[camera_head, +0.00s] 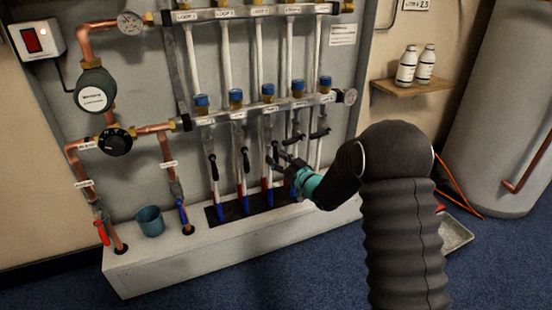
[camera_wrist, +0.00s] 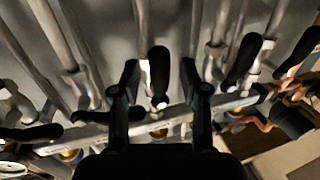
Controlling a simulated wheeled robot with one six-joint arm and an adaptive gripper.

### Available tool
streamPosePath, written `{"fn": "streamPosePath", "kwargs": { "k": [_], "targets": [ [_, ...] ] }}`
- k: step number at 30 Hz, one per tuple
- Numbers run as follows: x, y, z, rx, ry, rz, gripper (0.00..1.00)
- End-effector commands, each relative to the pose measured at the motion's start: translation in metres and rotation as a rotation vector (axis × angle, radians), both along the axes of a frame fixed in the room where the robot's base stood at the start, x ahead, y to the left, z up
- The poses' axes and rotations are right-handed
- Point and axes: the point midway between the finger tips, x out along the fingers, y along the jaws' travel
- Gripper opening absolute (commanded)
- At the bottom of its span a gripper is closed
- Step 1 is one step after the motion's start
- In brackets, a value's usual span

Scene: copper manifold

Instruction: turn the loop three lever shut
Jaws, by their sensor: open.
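The loop three lever (camera_head: 275,151) is a black handle on the third pipe, pointing along the pipe. In the wrist view the black lever (camera_wrist: 159,78) stands between my two fingers, with a gap on each side. My gripper (camera_head: 280,155) is at this lever in the head view, its fingers partly overlapping it. In the wrist view my gripper (camera_wrist: 161,82) is open around the lever, apparently without touching it. The LOOP 3 label (camera_head: 258,12) is on the upper manifold bar.
The loop two lever (camera_head: 245,159) and loop one lever (camera_head: 213,167) also lie along their pipes, close by. The loop four lever (camera_head: 298,138) and loop five lever (camera_head: 320,133) lie crosswise. A teal cup (camera_head: 150,221) stands on the white ledge (camera_head: 125,271).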

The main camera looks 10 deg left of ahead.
Motion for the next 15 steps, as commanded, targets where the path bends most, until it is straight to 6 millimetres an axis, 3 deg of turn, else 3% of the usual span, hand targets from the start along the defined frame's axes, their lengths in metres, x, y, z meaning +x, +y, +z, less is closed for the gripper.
{"fn": "streamPosePath", "kwargs": {
  "k": [13, 14, 15],
  "targets": [
    [0.0078, 0.0089, 0.0002, 0.0, 0.0, 0.0, 0.45],
    [0.0078, 0.0089, 0.0002, 0.0, 0.0, 0.0, 0.42],
    [0.0078, 0.0089, 0.0002, 0.0, 0.0, 0.0, 0.32]
  ]
}}
